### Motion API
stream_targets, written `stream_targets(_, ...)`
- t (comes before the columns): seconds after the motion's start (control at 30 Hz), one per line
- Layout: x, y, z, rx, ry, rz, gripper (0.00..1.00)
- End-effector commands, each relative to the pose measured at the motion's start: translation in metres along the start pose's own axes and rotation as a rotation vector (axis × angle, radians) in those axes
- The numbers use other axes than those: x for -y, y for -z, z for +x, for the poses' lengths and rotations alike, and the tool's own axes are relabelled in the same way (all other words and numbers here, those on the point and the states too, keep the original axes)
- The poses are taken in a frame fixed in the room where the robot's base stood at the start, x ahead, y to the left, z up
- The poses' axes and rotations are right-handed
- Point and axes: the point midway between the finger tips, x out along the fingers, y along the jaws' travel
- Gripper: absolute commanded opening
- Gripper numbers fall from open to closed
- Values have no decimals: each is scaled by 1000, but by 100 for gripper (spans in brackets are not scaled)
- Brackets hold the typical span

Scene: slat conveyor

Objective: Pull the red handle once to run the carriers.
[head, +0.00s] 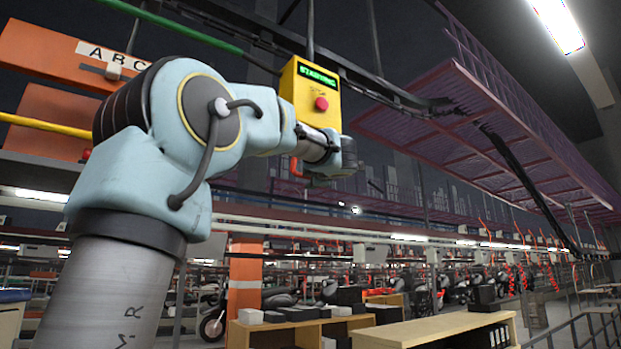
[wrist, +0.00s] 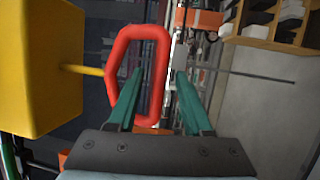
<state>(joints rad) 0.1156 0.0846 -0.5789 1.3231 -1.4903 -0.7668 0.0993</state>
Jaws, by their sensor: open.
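The red handle (wrist: 160,70) is a closed loop on a yellow rod, beside a yellow box (wrist: 38,65) in the wrist view. My gripper (wrist: 158,75) is open, with two green fingers. The left finger overlaps the loop's opening and the right finger is outside it, so the loop's right bar shows between them. I cannot tell whether either finger touches it. In the head view the handle (head: 296,168) is mostly hidden behind my arm's end, below the hanging yellow box (head: 305,88). That box has a lit green display and a red button (head: 321,103).
A purple mesh structure (head: 480,120) hangs overhead at right. Orange panels (head: 60,60), one marked ABC, hang at left near a yellow bar. Wooden shelving (head: 435,328) stands low at front right, also in the wrist view (wrist: 265,35). Dark overhead rails run above the box.

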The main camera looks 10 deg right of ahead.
Motion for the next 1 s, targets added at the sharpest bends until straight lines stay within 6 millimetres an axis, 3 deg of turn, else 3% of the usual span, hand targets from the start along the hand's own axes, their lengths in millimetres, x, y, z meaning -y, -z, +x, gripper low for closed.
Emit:
stream_targets(0.17, 1, -1, -11, 2, -1, 0, 50)
stream_targets(0.8, 0, 0, -83, 1, -1, 0, 50)
stream_targets(1.0, 0, 0, -90, 0, 0, 1, 50)
